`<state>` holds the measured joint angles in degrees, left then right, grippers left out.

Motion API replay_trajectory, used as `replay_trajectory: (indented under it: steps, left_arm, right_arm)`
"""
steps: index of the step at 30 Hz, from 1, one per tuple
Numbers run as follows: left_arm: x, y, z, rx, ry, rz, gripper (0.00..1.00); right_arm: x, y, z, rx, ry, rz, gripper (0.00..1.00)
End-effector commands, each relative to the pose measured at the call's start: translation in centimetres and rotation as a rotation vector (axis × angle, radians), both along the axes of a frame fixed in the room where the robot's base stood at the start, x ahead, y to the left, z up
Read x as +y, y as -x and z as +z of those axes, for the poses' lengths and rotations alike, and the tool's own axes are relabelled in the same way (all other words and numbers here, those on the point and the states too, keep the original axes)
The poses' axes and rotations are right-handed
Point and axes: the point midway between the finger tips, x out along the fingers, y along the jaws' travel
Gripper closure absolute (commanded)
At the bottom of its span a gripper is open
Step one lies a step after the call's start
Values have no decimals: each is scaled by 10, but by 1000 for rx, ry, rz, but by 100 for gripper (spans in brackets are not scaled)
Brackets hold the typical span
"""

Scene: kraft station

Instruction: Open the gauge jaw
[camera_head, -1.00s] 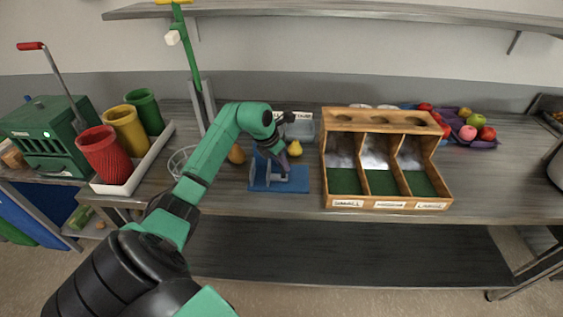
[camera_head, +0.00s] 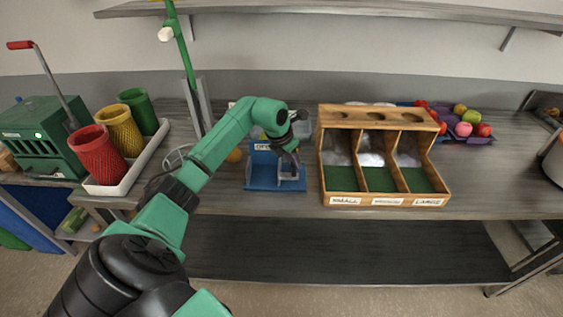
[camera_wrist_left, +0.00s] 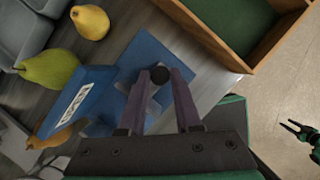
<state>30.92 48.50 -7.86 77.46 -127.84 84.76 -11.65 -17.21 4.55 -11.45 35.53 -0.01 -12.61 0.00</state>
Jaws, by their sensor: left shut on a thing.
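The gauge (camera_head: 263,178) is a blue stand with a white label and a grey jaw (camera_head: 290,174), on the bench left of the wooden sorting box. Its label also shows on the blue body in the left wrist view (camera_wrist_left: 76,102). My left gripper (camera_head: 296,160) reaches down over the gauge's right side. In the left wrist view its two purple-grey fingers (camera_wrist_left: 157,88) stand on either side of a round black knob (camera_wrist_left: 160,75) on the gauge. The lower part of the grip is hidden by the fingers. My right gripper (camera_wrist_left: 291,127) shows small at the right edge, with its fingers apart, over the floor.
The wooden box (camera_head: 385,200) with three green-floored compartments stands close right of the gauge. A yellow pear (camera_wrist_left: 90,21) and a green pear (camera_wrist_left: 48,69) lie near the gauge. Coloured cups stand in a white tray (camera_head: 128,177) at left. Fruit lies at back right.

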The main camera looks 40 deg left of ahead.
Motion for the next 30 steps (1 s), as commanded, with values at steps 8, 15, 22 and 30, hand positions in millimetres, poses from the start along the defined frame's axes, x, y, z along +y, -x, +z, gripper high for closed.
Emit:
replay_trajectory:
  steps: [8, 15, 22, 30]
  left_arm:
    - [-6, -6, 3, -9, 0, 0, 100]
    - [-6, -5, 2, -6, 0, 0, 38]
    - [-6, -4, 2, -3, 0, 0, 38]
    - [-2, 13, 43, -10, -5, 0, 38]
  right_arm:
    - [-1, 0, 1, 0, 1, 0, 50]
    - [-1, 0, 1, 0, 1, 1, 50]
    - [-1, 0, 0, 0, 1, 1, 50]
    - [-1, 0, -16, 0, 1, 1, 50]
